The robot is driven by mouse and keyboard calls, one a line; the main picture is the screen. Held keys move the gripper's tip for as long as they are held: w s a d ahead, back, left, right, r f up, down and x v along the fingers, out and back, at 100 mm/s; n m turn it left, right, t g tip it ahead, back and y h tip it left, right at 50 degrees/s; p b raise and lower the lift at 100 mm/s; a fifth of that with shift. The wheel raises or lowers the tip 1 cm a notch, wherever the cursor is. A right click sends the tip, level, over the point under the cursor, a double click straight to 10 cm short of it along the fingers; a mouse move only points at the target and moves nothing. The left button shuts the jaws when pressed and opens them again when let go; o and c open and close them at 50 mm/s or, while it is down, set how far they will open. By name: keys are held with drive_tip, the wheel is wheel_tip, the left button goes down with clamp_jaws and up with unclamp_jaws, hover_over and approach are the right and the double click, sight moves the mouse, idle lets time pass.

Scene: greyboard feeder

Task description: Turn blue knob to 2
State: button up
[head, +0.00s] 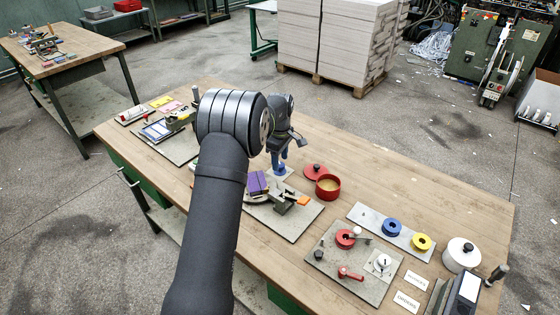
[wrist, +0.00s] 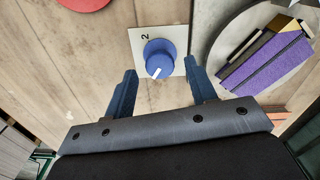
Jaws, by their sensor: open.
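The blue knob (wrist: 159,56) is round and sits on a pale square plate (wrist: 178,34) in the wrist view. Its white pointer mark is at its lower edge, slightly left, away from the printed 2 (wrist: 145,37) at the plate's upper left. My gripper (wrist: 160,68) is open, with one dark blue finger on each side of the knob. Whether the fingers touch it or reach down around it, I cannot tell. In the head view the knob (head: 281,170) shows just under my gripper (head: 280,160), partly hidden by it.
A red pot (head: 328,188) and its red lid (head: 315,171) stand right of the knob. A board with a purple block (head: 257,184) lies in front. Farther right are a board with a red ring and lever (head: 350,274), and a strip with blue and yellow rings (head: 374,219).

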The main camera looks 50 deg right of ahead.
drive_tip(key=shift+f, duration=0.65)
drive_tip(key=c, duration=1)
drive_tip(key=shift+o, duration=0.2)
